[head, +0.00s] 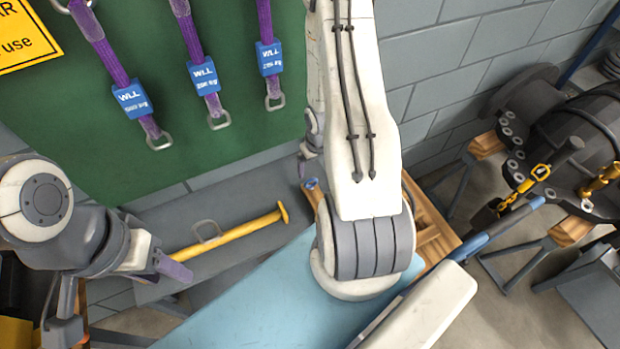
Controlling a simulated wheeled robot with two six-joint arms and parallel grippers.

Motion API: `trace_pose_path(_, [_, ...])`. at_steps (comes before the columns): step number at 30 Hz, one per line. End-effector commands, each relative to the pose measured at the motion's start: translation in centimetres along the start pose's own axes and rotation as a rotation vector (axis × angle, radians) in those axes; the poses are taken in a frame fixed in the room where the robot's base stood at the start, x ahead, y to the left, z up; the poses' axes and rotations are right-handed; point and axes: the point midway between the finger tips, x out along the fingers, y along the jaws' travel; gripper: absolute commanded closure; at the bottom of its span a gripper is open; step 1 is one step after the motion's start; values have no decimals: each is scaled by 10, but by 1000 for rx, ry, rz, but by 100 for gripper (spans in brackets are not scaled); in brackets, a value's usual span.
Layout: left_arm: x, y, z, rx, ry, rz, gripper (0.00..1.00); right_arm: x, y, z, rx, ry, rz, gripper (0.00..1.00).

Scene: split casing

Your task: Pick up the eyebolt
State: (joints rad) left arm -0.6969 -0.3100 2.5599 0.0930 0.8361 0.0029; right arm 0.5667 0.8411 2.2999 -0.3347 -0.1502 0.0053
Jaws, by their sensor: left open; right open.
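I cannot make out an eyebolt with certainty. A small yellow fitting (600,180) stands on the dark casing (580,140) at the right edge; its shape is too small to tell. My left gripper (172,270) is at the lower left, open and apparently empty, near the handle end of a yellow hammer. My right gripper (308,150) is open at the upper middle, in front of the green board, partly hidden by my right arm. Both grippers are well away from the casing. My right arm hides part of the bench.
A yellow-handled hammer (230,232) and a grey metal loop (207,232) lie on the grey shelf (150,215). Purple slings with blue tags (204,77) hang on the green board (240,130). A light blue surface (250,300) lies below. Wooden supports (572,231) hold the casing.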

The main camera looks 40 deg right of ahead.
Motion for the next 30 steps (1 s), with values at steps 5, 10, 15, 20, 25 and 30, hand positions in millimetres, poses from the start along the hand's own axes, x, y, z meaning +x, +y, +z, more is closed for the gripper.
trace_pose_path(5, [1,0,0,0,0,0,50,29,-1,1,0,-3,-1,9])
trace_pose_path(10, [0,0,0,0,0,0,50,44,-1,1,-2,-2,0,9])
trace_pose_path(15, [-6,0,0,1,0,0,50,52,-2,0,-2,-2,0,9])
trace_pose_path(20, [-17,1,-1,3,0,0,50,70,-4,0,-3,-3,-1,9])
trace_pose_path(25, [-22,2,-1,4,0,0,50,90,-4,0,-2,-3,0,9])
trace_pose_path(30, [-22,2,-1,4,0,0,50,97,-4,0,-2,0,1,9])
